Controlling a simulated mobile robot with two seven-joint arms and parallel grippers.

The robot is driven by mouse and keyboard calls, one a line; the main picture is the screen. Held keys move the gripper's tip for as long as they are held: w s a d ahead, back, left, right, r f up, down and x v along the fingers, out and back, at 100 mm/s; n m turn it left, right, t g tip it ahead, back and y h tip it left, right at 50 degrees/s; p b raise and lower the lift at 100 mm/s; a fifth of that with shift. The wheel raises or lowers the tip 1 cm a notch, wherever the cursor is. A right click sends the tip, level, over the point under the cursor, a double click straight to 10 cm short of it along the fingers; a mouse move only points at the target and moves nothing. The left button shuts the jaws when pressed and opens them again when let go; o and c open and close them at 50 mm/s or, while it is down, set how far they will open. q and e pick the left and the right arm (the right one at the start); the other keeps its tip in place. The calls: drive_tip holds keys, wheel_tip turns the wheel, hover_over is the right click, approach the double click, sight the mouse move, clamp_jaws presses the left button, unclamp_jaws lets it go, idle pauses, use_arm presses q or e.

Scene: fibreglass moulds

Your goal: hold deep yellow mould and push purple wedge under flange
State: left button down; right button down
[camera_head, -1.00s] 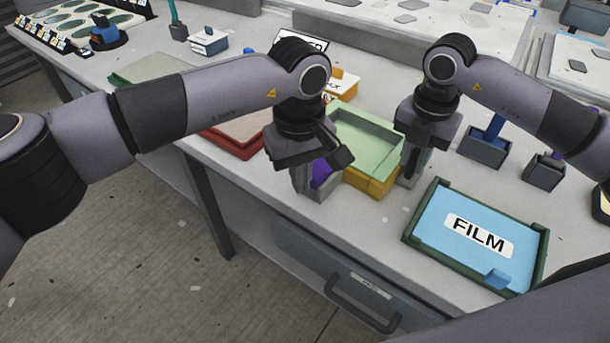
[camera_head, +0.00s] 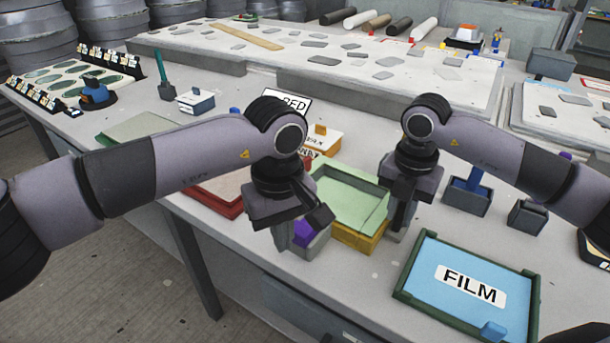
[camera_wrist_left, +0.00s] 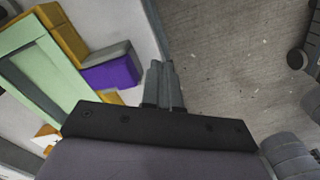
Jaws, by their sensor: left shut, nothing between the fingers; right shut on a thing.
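The deep yellow mould (camera_head: 357,238) sits on the bench with a pale green part (camera_head: 350,196) in it. Both also show in the left wrist view, the mould (camera_wrist_left: 62,34) and the green part (camera_wrist_left: 42,62). My right gripper (camera_head: 397,230) is shut on the mould's right side; its fingertips are partly hidden. The purple wedge (camera_head: 303,231) is beside the mould's left side, with a grey block (camera_head: 320,243) against it. In the left wrist view the purple wedge (camera_wrist_left: 113,73) points towards the mould. My left gripper (camera_head: 283,240) is shut and empty, left of the wedge.
A blue FILM tray (camera_head: 462,250) with a green rim lies to the right. A red-rimmed tray (camera_head: 222,200) lies left of the mould. Small dark bins (camera_head: 466,198) stand at the right. The bench's front edge runs close to my left gripper.

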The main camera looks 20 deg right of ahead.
drive_tip(key=shift+d, duration=0.1)
drive_tip(key=c, duration=0.9)
unclamp_jaws()
drive_tip(key=shift+r, duration=0.1)
